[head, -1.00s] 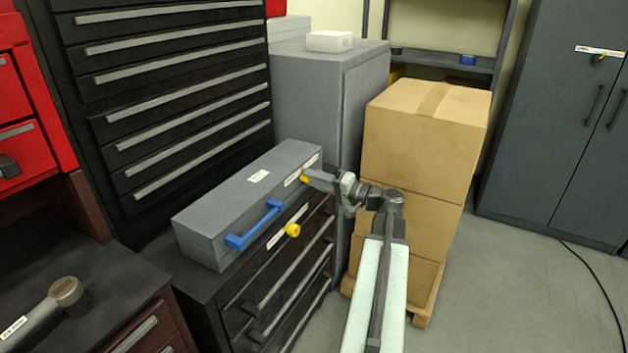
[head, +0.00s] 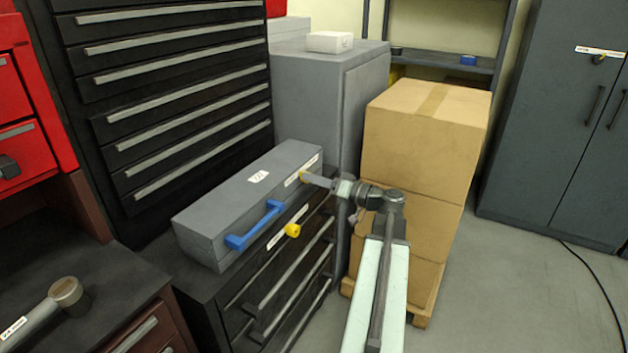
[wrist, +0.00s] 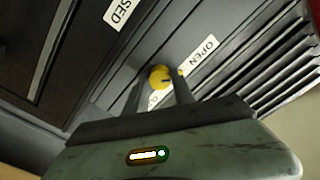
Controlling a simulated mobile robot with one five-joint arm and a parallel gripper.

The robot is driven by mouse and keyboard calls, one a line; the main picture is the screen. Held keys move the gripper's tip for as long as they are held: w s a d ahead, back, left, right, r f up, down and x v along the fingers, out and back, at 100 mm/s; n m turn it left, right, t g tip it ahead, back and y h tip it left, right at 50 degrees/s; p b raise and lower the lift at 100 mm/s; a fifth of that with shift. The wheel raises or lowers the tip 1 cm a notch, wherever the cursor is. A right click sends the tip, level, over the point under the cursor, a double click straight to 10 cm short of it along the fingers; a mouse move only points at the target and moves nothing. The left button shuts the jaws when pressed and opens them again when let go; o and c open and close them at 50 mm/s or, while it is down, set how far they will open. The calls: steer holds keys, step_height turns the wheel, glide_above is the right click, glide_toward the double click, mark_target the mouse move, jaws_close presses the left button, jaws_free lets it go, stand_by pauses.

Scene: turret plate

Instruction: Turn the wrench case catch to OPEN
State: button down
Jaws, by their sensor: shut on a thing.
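The wrench case (head: 225,205) is a long grey box with a blue handle (head: 255,225), lying on a dark drawer cabinet. Its yellow catch (head: 302,176) is at the right end of the front face, beside a white label. My gripper (head: 312,179) reaches it from the right and partly covers it. In the wrist view, my gripper (wrist: 160,86) has a finger on each side of the yellow catch (wrist: 159,77) and is shut on it. A dark line shows on the catch. The OPEN label (wrist: 202,53) is to its right; a label ending in "SED" (wrist: 124,10) is up and left.
Another yellow knob (head: 292,230) sits on the drawer cabinet (head: 285,285) just below the case. A tall grey cabinet (head: 310,110) is behind. The floor at the right is mostly free.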

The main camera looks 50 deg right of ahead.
steer(key=shift+f, duration=0.1)
stand_by(0.3)
steer(key=c, duration=1.1)
jaws_free()
steer(key=shift+o, duration=0.2)
steer(key=shift+s, duration=0.15)
steer(key=v, duration=0.7)
steer(key=shift+s, duration=0.3)
